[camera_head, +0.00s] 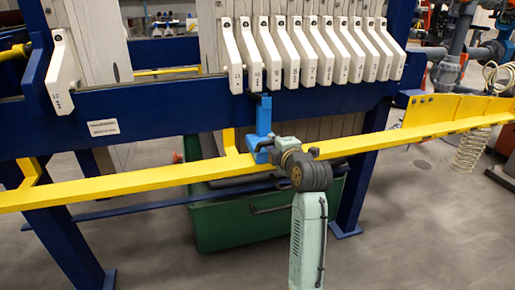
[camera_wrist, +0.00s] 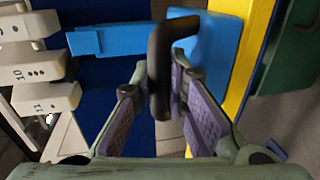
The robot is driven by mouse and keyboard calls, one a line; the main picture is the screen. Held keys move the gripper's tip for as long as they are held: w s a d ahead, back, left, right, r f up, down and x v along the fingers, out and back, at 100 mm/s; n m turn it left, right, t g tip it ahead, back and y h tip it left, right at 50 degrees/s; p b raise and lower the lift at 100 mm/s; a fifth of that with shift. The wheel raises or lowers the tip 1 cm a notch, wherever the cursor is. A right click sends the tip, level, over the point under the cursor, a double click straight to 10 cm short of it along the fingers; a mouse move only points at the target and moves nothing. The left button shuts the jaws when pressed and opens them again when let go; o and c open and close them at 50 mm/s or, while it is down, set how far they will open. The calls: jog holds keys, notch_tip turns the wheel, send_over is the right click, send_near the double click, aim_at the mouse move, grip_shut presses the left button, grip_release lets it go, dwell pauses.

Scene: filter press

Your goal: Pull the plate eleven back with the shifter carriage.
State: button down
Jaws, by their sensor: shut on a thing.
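Plate eleven (camera_head: 232,60) hangs by its white handle at the left end of the row, close to plate ten (camera_head: 250,62). In the wrist view the handle marked 11 (camera_wrist: 50,98) is at the left. The blue shifter carriage (camera_head: 264,122) sits at the yellow rail, its upright arm (camera_wrist: 105,38) reaching toward the row. In the wrist view the arm's tip is level with the space between plate ten and its neighbour, not at plate eleven. My gripper (camera_head: 278,148) is shut on the carriage's black handle (camera_wrist: 158,65), which is between the purple finger pads.
Plate twelve (camera_head: 62,75) stands apart at the far left, with a wide gap before plate eleven. The yellow rail (camera_head: 120,188) crosses in front of the blue beam (camera_head: 180,112). A green bin (camera_head: 225,222) stands below. Pipes (camera_head: 455,60) are at the right.

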jog(key=shift+w+d, duration=0.1)
jog(key=shift+d, duration=0.25)
jog(key=c, duration=1.8)
grip_release()
jog(key=shift+c, duration=0.2)
jog(key=v, duration=1.2)
jog(key=shift+a, duration=0.1)
